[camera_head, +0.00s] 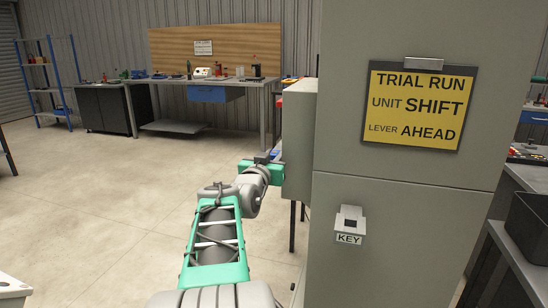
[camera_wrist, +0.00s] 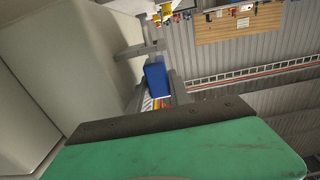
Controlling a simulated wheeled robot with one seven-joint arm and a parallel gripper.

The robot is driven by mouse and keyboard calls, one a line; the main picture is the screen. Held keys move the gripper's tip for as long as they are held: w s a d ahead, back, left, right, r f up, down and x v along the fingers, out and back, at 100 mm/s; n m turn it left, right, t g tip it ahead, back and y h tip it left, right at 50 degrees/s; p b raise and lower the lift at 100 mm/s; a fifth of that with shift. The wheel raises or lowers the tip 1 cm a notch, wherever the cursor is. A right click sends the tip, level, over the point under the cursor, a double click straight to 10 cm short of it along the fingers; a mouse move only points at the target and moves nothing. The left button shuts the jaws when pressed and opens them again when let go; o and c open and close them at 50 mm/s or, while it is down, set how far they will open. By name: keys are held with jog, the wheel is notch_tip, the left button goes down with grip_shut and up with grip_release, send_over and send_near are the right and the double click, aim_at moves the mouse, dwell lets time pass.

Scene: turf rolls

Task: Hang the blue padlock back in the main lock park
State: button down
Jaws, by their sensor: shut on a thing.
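The blue padlock (camera_wrist: 156,78) shows in the wrist view as a blue block just beyond the dark edge of my gripper. My gripper (camera_head: 273,157) is shut on it; the jaws are small and partly hidden in the head view. A bit of blue shows there beside the grey box. The padlock's shackle is not clear in either view. I cannot make out the main lock park for certain.
A tall grey cabinet (camera_head: 402,215) with a yellow sign (camera_head: 415,103) and a KEY holder (camera_head: 349,224) stands close on the right. A grey box (camera_head: 298,140) juts from its left side, next to my gripper. A workbench (camera_head: 180,82) stands at the back. The left floor is clear.

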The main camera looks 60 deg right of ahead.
jog(key=shift+f+b, duration=0.6)
jog(key=shift+f, duration=0.1)
jog(key=c, duration=1.1)
grip_release()
jog(key=shift+r, duration=0.1)
jog(key=shift+s, duration=0.1)
jog(key=a, duration=0.5)
jog(key=s+a, duration=0.1)
jog(key=a, duration=0.1)
jog(key=shift+a, duration=0.35)
